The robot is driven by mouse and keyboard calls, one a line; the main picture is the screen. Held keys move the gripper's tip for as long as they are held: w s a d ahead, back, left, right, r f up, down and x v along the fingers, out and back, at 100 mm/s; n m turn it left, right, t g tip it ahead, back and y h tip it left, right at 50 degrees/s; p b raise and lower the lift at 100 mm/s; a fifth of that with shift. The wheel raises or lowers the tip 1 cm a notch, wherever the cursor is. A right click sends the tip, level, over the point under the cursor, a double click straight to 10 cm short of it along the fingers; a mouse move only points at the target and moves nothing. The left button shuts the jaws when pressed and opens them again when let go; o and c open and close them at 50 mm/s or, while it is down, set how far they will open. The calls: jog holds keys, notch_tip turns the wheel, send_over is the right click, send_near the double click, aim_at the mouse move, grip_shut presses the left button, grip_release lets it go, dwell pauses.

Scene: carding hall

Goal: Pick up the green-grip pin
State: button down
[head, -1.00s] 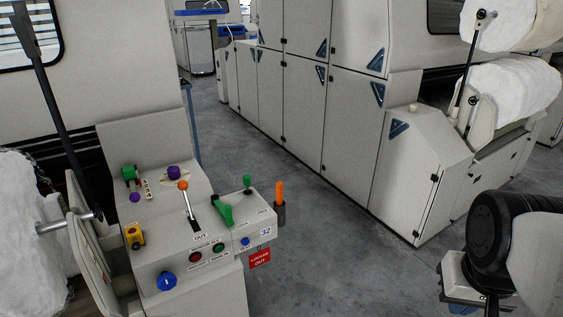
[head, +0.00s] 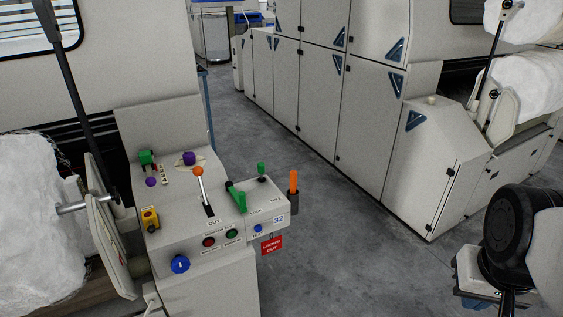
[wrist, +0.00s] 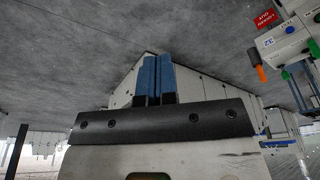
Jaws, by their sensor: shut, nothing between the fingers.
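The green-grip pin (head: 262,168) appears to be the small green knob on a thin dark stem. It stands upright on the right-hand block of the grey control console (head: 212,257). My gripper (wrist: 154,58) has its two blue fingers shut together, with nothing between them. In the head view my wrist is at the lower right, well apart from the console across open floor. In the wrist view the console's edge shows inverted at the upper right, and a green part (wrist: 314,47) there may be the pin or the green lever.
A green lever (head: 237,198) stands just left of the pin, and an orange grip (head: 293,182) in a dark holder just right. An orange-knobbed lever (head: 199,182) rises farther left. A red tag (head: 271,245) hangs below. Grey cabinets (head: 318,90) line the far side of the clear floor.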

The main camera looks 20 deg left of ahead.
jog(key=c, duration=0.7)
grip_release()
jog(key=shift+c, duration=0.2)
